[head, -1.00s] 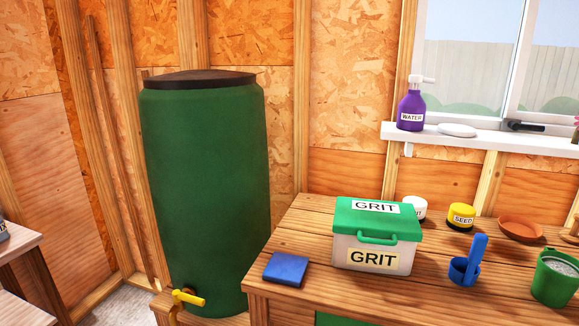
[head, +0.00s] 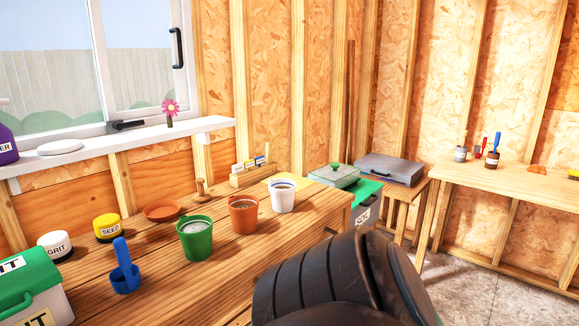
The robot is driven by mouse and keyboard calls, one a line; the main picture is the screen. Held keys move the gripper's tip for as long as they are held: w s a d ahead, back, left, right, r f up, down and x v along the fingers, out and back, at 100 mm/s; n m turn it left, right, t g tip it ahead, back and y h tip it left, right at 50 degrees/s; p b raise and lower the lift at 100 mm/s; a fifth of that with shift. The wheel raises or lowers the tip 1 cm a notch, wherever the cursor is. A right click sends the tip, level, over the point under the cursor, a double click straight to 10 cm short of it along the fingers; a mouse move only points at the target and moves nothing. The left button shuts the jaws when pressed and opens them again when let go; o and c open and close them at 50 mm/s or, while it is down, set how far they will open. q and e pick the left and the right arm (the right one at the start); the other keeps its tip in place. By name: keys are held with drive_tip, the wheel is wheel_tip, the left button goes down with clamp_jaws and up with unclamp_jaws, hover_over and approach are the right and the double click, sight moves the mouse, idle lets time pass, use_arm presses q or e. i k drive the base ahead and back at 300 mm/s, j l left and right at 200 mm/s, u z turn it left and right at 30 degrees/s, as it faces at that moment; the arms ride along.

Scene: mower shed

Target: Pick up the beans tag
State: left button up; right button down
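No tag can be read as the beans tag. A small wooden rack (head: 250,174) at the back right of the potting bench holds several upright cards with white faces and coloured tops. Their lettering is too small to read. Neither of my grippers is in the head view. A dark ribbed part, apparently of my own arm, fills the bottom middle and hides the bench's front right.
On the bench (head: 185,275) stand a green pot (head: 195,240), a terracotta pot (head: 243,217), a white pot (head: 282,196), a blue scoop (head: 124,270), a seed jar (head: 108,228) and a grit box (head: 30,290). A workbench (head: 510,182) stands right.

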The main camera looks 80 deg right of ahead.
sight(248, 164)
drive_tip(key=z, duration=2.3)
